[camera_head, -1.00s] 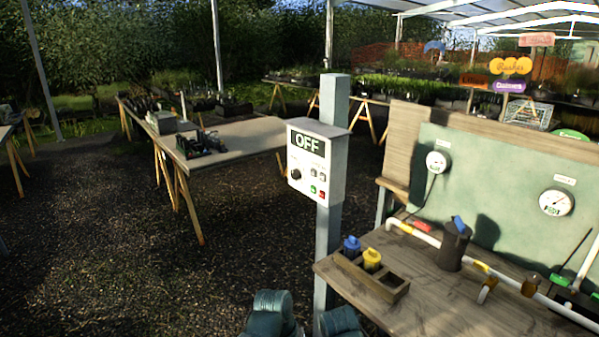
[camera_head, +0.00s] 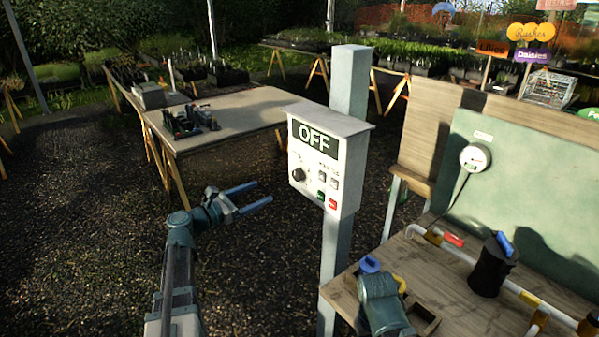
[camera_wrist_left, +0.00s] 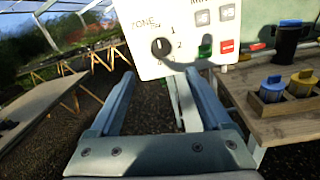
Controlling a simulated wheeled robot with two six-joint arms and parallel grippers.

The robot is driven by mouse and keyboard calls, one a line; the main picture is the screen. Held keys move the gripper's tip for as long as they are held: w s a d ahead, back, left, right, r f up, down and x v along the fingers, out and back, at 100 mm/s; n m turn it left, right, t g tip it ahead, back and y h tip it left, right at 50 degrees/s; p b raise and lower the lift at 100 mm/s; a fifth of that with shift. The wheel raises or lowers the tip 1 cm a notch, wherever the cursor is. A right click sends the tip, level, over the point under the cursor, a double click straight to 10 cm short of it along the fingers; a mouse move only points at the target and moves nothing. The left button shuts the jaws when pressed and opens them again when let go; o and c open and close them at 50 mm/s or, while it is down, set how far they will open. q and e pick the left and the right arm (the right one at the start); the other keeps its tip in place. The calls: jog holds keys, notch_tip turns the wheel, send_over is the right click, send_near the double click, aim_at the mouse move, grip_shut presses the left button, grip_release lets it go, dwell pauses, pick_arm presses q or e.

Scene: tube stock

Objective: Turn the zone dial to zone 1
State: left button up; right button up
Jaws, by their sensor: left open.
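The zone dial (camera_head: 298,175) is a small round black knob at the lower left of the white control box's front. The box (camera_head: 313,187) is on a grey post, and its display (camera_head: 316,139) reads OFF. In the left wrist view the dial (camera_wrist_left: 160,47) sits under the word ZONE, with numbers at its right; its pointer direction is too small to tell. My left gripper (camera_head: 264,193) is open and empty, left of the box and apart from it. In the wrist view the dial appears just beyond and between its fingertips (camera_wrist_left: 159,74).
Grey, green and red buttons (camera_head: 332,204) lie right of the dial. The post (camera_head: 334,270) runs below the box. A wooden bench (camera_head: 347,290) with pipes and a dark canister (camera_head: 492,268) stands at right. A table (camera_head: 245,115) stands behind at left.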

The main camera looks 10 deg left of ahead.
aim_at(295, 176)
pick_arm(q)
jog(key=x, duration=1.3)
jog(key=shift+w+d, duration=0.25)
grip_shut()
